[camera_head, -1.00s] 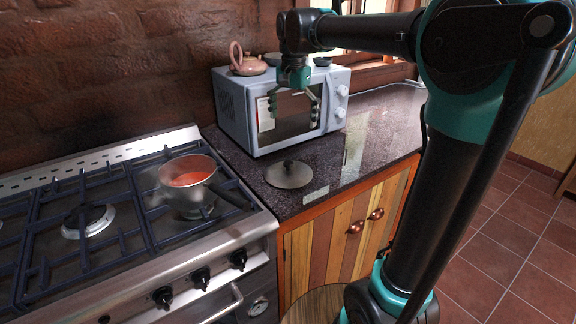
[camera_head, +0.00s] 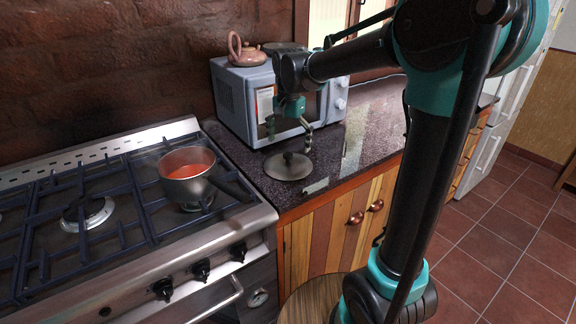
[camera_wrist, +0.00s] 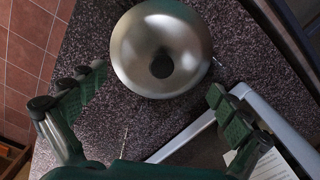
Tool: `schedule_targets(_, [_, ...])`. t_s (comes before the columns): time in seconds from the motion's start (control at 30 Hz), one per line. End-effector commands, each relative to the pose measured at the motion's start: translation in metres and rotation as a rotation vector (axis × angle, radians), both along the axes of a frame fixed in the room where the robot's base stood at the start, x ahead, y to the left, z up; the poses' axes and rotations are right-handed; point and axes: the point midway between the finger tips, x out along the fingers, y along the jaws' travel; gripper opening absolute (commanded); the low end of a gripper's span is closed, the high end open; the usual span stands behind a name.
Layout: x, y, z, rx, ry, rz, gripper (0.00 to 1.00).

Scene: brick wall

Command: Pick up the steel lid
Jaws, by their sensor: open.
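The steel lid (camera_head: 288,167) lies flat on the dark stone counter, a round disc with a dark knob on top. In the wrist view the lid (camera_wrist: 140,48) is at the upper middle, knob facing the camera. My gripper (camera_head: 289,140) hangs above the counter just behind the lid, in front of the microwave. In the wrist view my gripper (camera_wrist: 155,98) has its fingers spread wide with nothing between them. The lid lies beyond the fingertips, apart from them.
A pale blue microwave (camera_head: 236,105) stands close behind, with a pink teapot (camera_head: 246,52) on top. A pot of red sauce (camera_head: 186,172) sits on the stove (camera_head: 120,262) at the left, its handle pointing toward the counter. The counter (camera_head: 375,135) is clear on the right.

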Motion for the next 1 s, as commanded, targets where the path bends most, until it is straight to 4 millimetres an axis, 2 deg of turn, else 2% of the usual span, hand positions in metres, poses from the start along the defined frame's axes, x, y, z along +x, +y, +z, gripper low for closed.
schedule_targets(0.3, [0.000,0.002,-0.042,0.000,0.000,0.000,1.00])
schedule_targets(0.63, [0.000,0.002,-0.048,0.000,0.000,0.000,0.99])
schedule_targets(1.0, [0.000,0.002,-0.047,0.000,0.000,0.000,0.53])
